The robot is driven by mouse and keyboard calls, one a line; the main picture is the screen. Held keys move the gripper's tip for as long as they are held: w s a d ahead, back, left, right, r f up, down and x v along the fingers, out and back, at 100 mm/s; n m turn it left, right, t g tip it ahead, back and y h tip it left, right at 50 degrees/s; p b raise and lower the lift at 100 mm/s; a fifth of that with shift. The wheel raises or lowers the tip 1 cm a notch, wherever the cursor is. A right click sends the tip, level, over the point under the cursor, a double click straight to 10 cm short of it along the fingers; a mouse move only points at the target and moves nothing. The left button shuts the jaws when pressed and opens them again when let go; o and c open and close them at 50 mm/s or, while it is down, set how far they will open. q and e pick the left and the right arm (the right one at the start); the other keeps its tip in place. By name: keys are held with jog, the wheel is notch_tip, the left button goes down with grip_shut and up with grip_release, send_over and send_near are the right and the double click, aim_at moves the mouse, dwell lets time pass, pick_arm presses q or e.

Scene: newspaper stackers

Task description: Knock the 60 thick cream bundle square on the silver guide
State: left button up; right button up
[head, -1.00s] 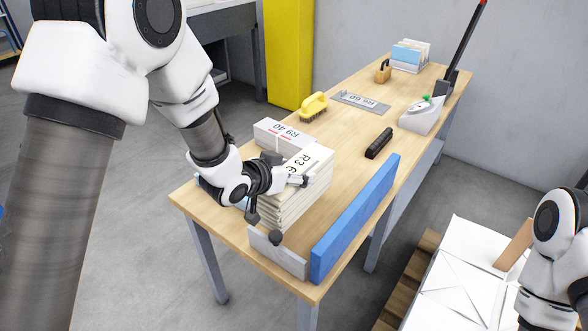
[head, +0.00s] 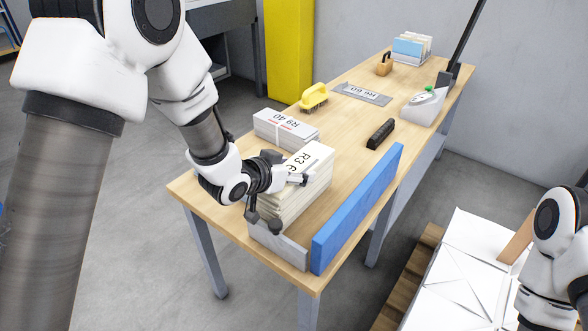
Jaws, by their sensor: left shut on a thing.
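The thick cream bundle (head: 308,198) is a tall stack on the near end of the wooden table, its top label reading "R3 6" with the rest hidden. My left gripper (head: 279,202) is shut on the bundle, with one finger by its top edge and dark finger pads at its near end. The silver guide (head: 278,248) stands low at the table's near edge. The bundle's near end is close to it; fingers hide whether they touch. My right arm shows at the lower right, but its gripper is out of view.
A blue rail (head: 355,208) runs along the table's right edge. A white bundle labelled "R9 40" (head: 284,128) lies behind the cream one. A yellow brush (head: 313,97), a black bar (head: 381,134) and a metal plate (head: 363,94) lie farther back. The mid-table is mostly clear.

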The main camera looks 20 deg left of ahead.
pick_arm(q)
jog(key=shift+s+a+r, duration=0.1)
jog(key=shift+s+a, duration=0.2)
jog(key=shift+s, duration=0.45)
jog(key=shift+s+a+r, duration=0.1)
jog(key=shift+s+a, duration=0.2)
jog(key=shift+s, duration=0.45)
dwell(0.6)
jog(key=shift+s+f, duration=0.15)
jog(key=shift+f, duration=0.1)
dwell(0.8)
jog(key=shift+w+d+r+p, duration=0.15)
jog(key=shift+w+p, duration=0.25)
jog(key=shift+w, duration=0.2)
jog(key=shift+w+d+p, duration=0.2)
jog(key=shift+w, duration=0.35)
jog(key=shift+w+d+p, duration=0.15)
jog(key=shift+w+d, duration=0.05)
jog(key=shift+w, duration=0.35)
jog(key=shift+r, duration=0.1)
jog(key=shift+r+p, duration=2.9)
jog(key=shift+r, duration=0.05)
